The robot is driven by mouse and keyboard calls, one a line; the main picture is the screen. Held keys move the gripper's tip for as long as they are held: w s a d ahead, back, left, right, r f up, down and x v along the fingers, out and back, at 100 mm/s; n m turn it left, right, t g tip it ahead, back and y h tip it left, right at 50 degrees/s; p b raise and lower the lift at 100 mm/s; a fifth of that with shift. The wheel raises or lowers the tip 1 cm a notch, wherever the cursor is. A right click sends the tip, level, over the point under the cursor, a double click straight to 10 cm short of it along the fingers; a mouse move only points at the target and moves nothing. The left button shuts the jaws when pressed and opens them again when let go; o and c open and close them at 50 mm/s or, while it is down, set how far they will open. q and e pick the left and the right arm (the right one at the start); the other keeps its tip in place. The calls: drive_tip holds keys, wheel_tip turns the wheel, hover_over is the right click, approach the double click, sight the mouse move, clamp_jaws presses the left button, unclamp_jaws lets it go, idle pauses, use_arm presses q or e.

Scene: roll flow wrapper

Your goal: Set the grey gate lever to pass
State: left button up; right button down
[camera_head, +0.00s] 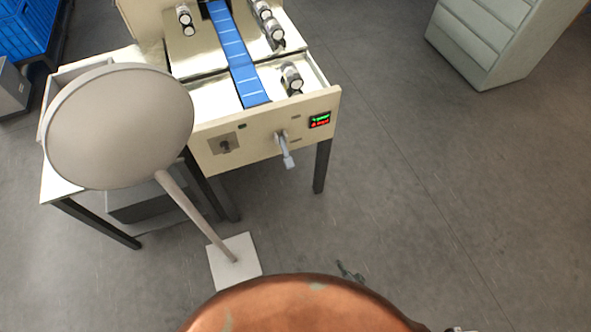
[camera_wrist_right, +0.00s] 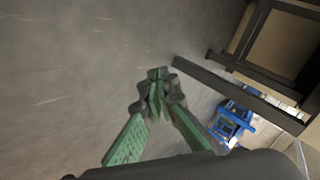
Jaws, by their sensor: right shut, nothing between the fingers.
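The grey gate lever (camera_head: 288,158) is on the cream front panel of the wrapper, right of its middle. Its handle hangs down from its pivot and tilts slightly right. Small labels beside it are too small to read. My right gripper (camera_head: 350,271) shows small at the bottom of the head view, behind the copper rim and well short of the lever. In the right wrist view my right gripper (camera_wrist_right: 157,96) is shut and empty over grey floor. The lever cannot be made out there. My left gripper is not in view.
A round copper-coloured top (camera_head: 300,308) fills the bottom middle. A large pale disc on a pole (camera_head: 120,125) stands left of the panel.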

sight(286, 153)
drive_tip(key=w+a+r+m+t+y+b, duration=0.2)
drive_tip(key=w+a+r+m+t+b, duration=0.25)
drive_tip(key=w, duration=0.45)
drive_tip(key=w+a+r+m+t+y+b, duration=0.25)
drive_tip(key=w+a+r+m, duration=0.2)
drive_tip(key=w+a, duration=0.4)
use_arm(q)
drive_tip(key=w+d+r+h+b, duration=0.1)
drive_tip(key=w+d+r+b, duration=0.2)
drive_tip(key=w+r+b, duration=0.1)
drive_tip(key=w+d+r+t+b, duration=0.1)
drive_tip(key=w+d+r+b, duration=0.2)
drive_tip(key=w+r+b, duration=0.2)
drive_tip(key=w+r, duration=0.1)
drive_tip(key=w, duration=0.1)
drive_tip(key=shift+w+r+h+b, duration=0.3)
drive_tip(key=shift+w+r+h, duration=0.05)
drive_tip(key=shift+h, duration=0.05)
use_arm(e)
drive_tip(key=w+a+r+m+t, duration=0.3)
drive_tip(key=w+r+m+t, duration=0.1)
drive_tip(key=r+m, duration=0.3)
drive_tip(key=w+a+r+m+t, duration=0.3)
drive_tip(key=w+r+m+t, duration=0.1)
drive_tip(key=r+m, duration=0.4)
drive_tip(key=shift+r, duration=0.45)
drive_tip(key=shift+y, duration=0.25)
